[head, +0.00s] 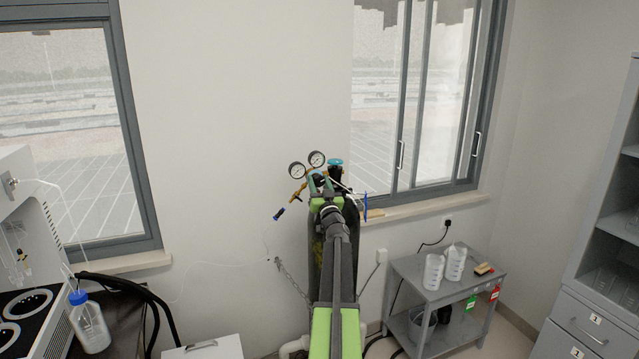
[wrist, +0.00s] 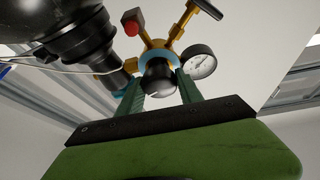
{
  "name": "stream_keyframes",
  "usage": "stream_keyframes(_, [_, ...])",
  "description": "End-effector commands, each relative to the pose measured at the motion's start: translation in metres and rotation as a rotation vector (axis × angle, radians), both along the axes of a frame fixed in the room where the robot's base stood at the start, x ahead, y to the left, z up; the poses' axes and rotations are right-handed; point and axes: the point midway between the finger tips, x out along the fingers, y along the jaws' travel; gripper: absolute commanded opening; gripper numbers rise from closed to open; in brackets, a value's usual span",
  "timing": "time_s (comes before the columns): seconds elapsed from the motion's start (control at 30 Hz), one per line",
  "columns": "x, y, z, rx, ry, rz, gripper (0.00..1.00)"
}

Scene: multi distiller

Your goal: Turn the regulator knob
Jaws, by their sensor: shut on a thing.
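The regulator (wrist: 158,48) is a brass body with a round gauge (wrist: 203,62) on its right in the wrist view. Its black regulator knob (wrist: 158,85) faces me, between the two green fingers of my gripper (wrist: 160,92). The gripper is shut on the knob. The knob is hidden there behind my arm and gripper.
A second dark cylinder (head: 352,228) stands close on the right, with a teal valve (head: 335,162) near its top. A grey side table (head: 432,300) with white beakers (head: 454,262) is at the right. A chain (head: 290,283) hangs left of the cylinders.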

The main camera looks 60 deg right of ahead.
Motion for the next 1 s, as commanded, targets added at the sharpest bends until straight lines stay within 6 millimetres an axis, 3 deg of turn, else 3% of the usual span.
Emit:
stream_keyframes(0.37, [-0.0034,-0.0019,-0.0016,-0.078,0.064,-0.007,0.03])
stream_keyframes(1.0, [-0.0042,-0.0036,0.0018,-0.542,0.405,-0.005,0.03])
